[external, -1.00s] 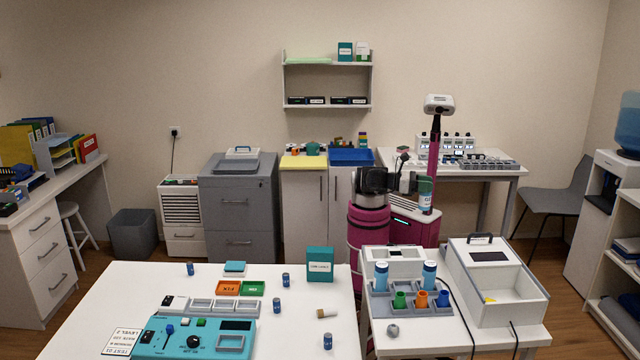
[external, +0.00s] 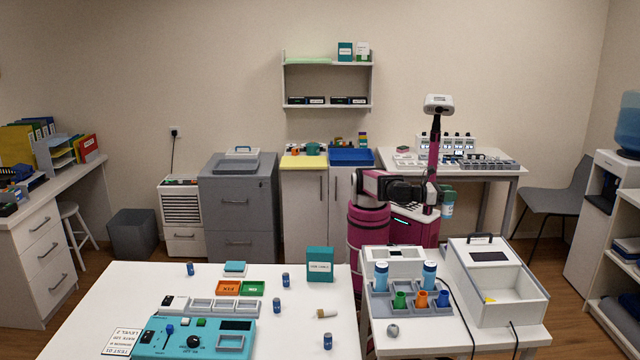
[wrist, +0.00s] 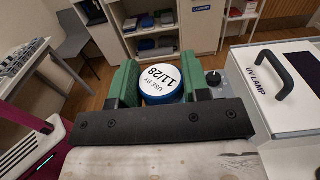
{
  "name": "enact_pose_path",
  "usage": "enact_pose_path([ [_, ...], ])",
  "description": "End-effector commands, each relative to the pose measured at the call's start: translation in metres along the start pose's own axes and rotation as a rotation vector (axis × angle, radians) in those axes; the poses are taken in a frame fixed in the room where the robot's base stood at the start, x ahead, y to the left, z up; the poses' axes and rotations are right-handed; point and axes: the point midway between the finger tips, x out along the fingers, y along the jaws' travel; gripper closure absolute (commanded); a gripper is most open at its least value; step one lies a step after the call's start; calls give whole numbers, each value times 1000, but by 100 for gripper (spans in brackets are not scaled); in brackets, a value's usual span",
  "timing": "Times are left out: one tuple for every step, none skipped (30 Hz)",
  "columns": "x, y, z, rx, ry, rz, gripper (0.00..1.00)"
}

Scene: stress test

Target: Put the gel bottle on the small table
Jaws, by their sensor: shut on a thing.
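My gripper (external: 447,192) has green fingers and is shut on the gel bottle (external: 447,210), held upright beside my column, beyond the small table. In the wrist view, my gripper (wrist: 159,78) grips the bottle from both sides. The bottle's white lid (wrist: 162,77), with a blue rim, faces the camera and reads "USE BY 11/28". The white small table (external: 408,348) stands at front right in the external view, well apart from the bottle. Most of the bottle's body is hidden below the lid in the wrist view.
A UV lamp box (external: 512,300) fills the small table's right side. A grey rack (external: 408,308) with blue bottles and coloured cups stands on its left. A large white table (external: 280,345) lies to the left.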

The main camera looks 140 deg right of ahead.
Motion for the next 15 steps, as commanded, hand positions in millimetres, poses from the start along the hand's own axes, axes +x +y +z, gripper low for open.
enact_pose_path([
  [-4, -6, -4, 2, 0, -2, 87],
  [-7, -10, -6, 2, 0, -2, 87],
  [-12, -16, -10, 2, 0, -3, 87],
  [-16, -20, -14, 2, -1, -3, 87],
  [-20, -25, -17, 3, 0, -3, 87],
  [-26, -31, -22, 2, 0, -3, 87],
  [-30, -36, -26, 2, 0, -3, 87],
  [-34, -40, -30, 3, 0, -3, 87],
  [-39, -46, -34, 3, 0, -3, 87],
  [-43, -50, -38, 2, 0, -3, 87],
  [-47, -55, -41, 2, 0, -3, 87],
  [-52, -61, -46, 3, 0, -3, 87],
  [-56, -65, -49, 2, 0, -3, 87],
  [-59, -68, -52, 2, 0, -3, 87],
  [-64, -72, -56, 1, 0, -2, 87],
])
